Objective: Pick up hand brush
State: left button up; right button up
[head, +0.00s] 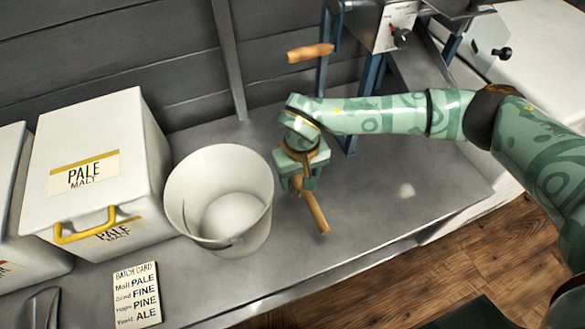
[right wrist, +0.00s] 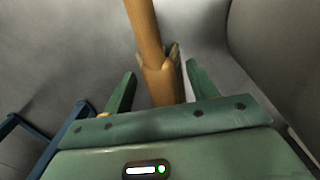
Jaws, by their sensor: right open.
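The hand brush shows as a tan wooden handle (head: 316,213) on the grey bench, right of the white bucket. Its other end is hidden under my right gripper in the head view. My right gripper (head: 303,187) points down over the brush. In the right wrist view the brush (right wrist: 145,30) runs between the two open green fingers (right wrist: 160,76), with a gap on each side. A wider tan part of the brush sits near the fingers. My left gripper is not in view.
The white bucket (head: 220,165) stands close left of my right gripper. White pale malt boxes (head: 75,140) and a batch card (head: 136,295) are farther left. A blue-legged mill (head: 368,75) with a wooden crank handle (head: 310,52) stands behind. The bench (head: 400,200) is clear to the right.

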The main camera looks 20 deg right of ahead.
aim_at(300, 176)
jog(key=c, duration=1.3)
jog(key=shift+o, duration=0.2)
